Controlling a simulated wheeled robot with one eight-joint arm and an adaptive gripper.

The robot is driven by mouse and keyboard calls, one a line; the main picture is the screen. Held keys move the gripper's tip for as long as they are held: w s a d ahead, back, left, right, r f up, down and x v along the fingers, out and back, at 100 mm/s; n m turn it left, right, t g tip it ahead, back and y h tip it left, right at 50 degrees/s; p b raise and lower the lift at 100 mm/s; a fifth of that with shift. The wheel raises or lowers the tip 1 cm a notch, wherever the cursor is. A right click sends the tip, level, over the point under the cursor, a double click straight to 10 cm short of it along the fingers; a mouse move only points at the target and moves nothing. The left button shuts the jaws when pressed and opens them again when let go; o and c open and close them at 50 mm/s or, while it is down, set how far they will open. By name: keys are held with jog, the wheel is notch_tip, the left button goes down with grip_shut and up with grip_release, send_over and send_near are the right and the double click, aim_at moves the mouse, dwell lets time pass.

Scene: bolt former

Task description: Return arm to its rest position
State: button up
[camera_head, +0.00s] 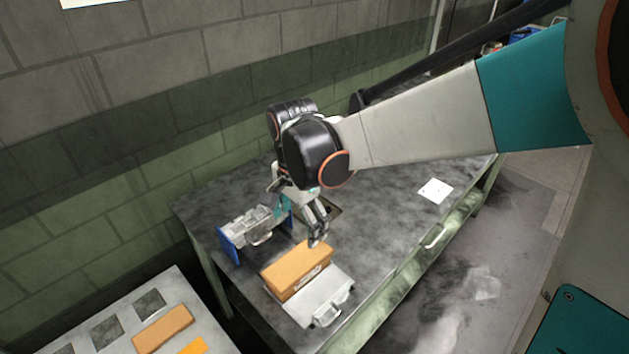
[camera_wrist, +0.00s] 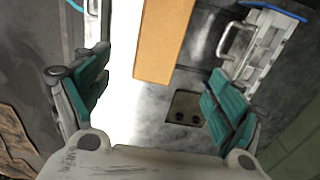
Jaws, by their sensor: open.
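My gripper (camera_head: 304,222) hangs from my bent arm above the grey workbench (camera_head: 391,221), just behind an orange-brown block (camera_head: 296,268). In the wrist view my gripper (camera_wrist: 160,105) has its two teal-padded fingers spread wide apart, with nothing held between them. The block (camera_wrist: 163,40) shows there beyond the fingertips, apart from both fingers. My arm reaches in from the right of the head view.
A blue-ended metal fixture (camera_head: 246,233) stands to the left. A white card (camera_head: 435,191) lies at the right. A lower table (camera_head: 113,322) holds another orange-brown block (camera_head: 163,328). A block wall rises behind.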

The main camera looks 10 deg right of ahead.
jog(key=shift+s, duration=0.1)
jog(key=s+d+r+n+t, duration=0.7)
jog(key=s+d+n, duration=0.4)
jog(key=s+d, duration=0.2)
jog(key=shift+d+r, duration=0.35)
jog(key=shift+r, duration=0.15)
